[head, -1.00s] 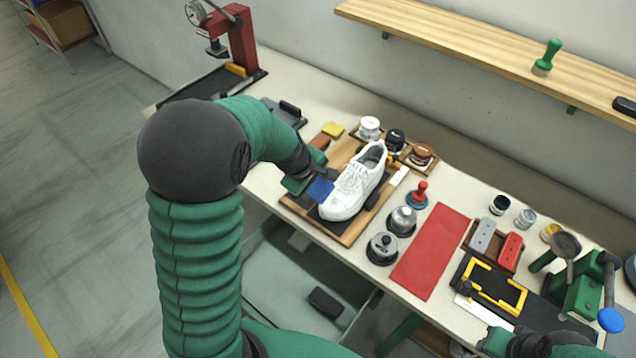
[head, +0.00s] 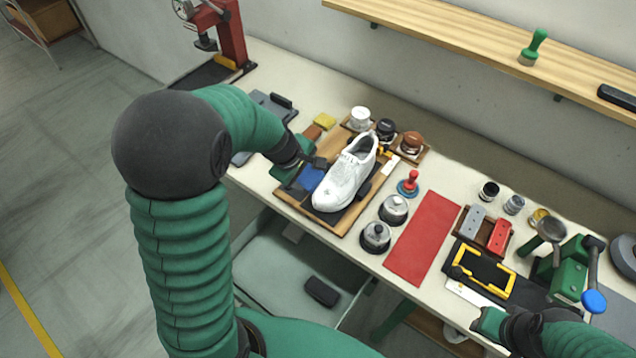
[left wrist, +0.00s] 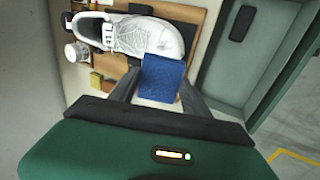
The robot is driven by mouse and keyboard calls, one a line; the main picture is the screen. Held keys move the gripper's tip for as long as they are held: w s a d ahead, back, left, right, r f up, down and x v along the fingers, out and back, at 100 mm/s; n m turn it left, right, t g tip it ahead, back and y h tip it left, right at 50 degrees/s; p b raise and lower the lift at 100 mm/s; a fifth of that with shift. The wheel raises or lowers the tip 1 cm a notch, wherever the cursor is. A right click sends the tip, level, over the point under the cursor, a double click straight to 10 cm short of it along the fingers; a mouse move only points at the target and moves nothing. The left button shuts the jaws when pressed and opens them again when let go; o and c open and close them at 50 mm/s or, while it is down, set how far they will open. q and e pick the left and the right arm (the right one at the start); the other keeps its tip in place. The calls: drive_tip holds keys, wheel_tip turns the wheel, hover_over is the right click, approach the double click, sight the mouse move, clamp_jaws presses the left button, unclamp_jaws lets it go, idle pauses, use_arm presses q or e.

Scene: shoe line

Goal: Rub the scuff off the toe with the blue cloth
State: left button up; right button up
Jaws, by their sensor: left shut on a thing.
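A white laced shoe (head: 346,176) lies on a wooden board with a dark mat (head: 335,222), its toe toward the front edge of the bench. It also shows in the left wrist view (left wrist: 150,38). My left gripper (head: 311,168) is shut on the blue cloth (head: 311,178), beside the left side of the shoe. In the left wrist view the cloth (left wrist: 161,80) is between the fingers, close to the shoe's side near the toe; I cannot tell whether it touches. I cannot make out a scuff. My right gripper (head: 482,322) is at the lower right; its fingers are unclear.
Several jars (head: 386,130) stand behind the shoe. Two round metal pots (head: 376,236), a red-handled stamp (head: 409,184) and a red mat (head: 425,238) lie to the right. A yellow sponge (head: 324,121) lies behind my left gripper. A green press (head: 574,272) stands far right.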

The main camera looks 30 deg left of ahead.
use_arm(q)
drive_tip(key=b+x, duration=0.4)
drive_tip(key=x, duration=0.2)
drive_tip(key=shift+f, duration=0.15)
drive_tip(key=shift+w+f+b, duration=0.35)
drive_tip(key=shift+f, duration=0.15)
drive_tip(key=shift+b+x, duration=0.55)
drive_tip(key=shift+x, duration=0.3)
drive_tip(key=shift+r, duration=0.1)
